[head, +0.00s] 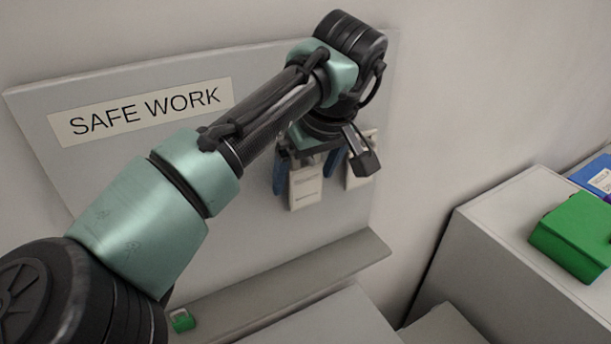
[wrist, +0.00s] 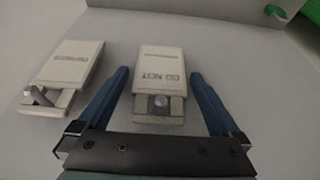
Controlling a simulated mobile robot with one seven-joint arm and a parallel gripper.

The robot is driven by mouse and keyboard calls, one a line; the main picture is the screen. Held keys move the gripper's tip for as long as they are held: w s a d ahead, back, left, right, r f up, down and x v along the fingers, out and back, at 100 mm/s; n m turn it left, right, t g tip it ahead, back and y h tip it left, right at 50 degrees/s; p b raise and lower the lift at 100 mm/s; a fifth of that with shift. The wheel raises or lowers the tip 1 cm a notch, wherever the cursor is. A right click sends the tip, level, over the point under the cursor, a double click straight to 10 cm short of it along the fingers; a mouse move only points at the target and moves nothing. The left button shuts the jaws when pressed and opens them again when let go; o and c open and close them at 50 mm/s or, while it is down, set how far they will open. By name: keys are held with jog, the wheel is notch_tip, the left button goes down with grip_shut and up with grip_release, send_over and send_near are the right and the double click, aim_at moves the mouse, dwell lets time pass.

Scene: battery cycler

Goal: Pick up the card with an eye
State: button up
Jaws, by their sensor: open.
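Two pale cards hang on the grey board. One card (head: 306,187) is between my gripper's blue fingers, and it also shows in the middle of the wrist view (wrist: 161,60). It has small dark marks, and a grey peg sits in the opening at its near end. The other card (wrist: 70,65) is at left in the wrist view, also on a peg; the head view shows it at right (head: 359,174), partly covered. I cannot make out an eye on either. My gripper (wrist: 159,75) is open, with one finger on each side of the middle card and visible gaps.
The board (head: 100,180) carries a "SAFE WORK" label (head: 140,112) and has a ledge (head: 290,280) along its bottom, with a small green object (head: 182,320). A grey cabinet (head: 500,225) at right holds a green box (head: 575,235) and a blue item (head: 595,175).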

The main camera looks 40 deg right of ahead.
jog(key=c, duration=1.2)
jog(key=shift+c, duration=0.2)
jog(key=shift+r+b, duration=0.15)
jog(key=shift+b, duration=0.55)
